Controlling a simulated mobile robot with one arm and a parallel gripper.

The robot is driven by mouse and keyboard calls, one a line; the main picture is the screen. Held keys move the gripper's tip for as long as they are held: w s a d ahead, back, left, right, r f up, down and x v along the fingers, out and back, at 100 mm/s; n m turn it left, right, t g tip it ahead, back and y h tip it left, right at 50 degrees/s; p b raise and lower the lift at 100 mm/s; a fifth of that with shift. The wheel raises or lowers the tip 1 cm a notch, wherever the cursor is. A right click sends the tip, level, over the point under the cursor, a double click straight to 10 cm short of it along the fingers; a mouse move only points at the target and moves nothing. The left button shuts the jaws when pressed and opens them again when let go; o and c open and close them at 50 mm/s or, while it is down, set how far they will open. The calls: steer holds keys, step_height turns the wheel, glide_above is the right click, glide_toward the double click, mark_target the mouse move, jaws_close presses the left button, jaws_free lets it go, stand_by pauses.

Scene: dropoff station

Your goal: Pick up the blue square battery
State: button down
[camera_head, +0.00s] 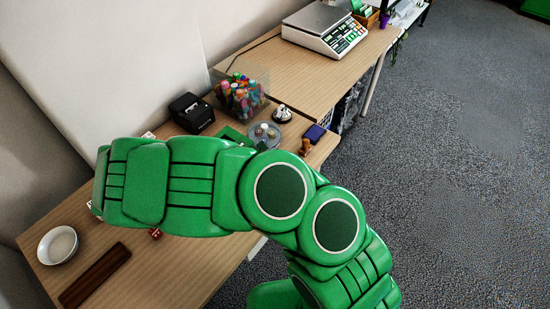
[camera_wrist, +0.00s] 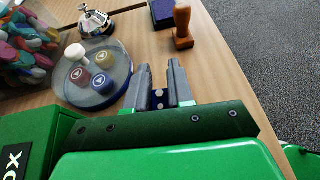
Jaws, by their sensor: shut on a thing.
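My gripper (camera_wrist: 160,80) shows in the wrist view, its two grey fingers pointing away over the wooden table. A small dark blue piece with pale dots (camera_wrist: 159,98) sits between the fingers, near their base. I take it for the blue square battery, but only a little of it shows. The fingers are shut on it. In the camera_head view my green arm hides the gripper and the piece.
A round clear dish (camera_wrist: 118,92) with several tokens lies left of the fingers. A bell (camera_wrist: 95,22), a wooden stamp (camera_wrist: 183,28) and a dark blue pad (camera_wrist: 162,12) stand beyond. A green box (camera_wrist: 25,140) is at left. A white bowl (camera_head: 58,245) lies front left.

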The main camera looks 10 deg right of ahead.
step_height(320, 180, up, 8)
stand_by(0.5)
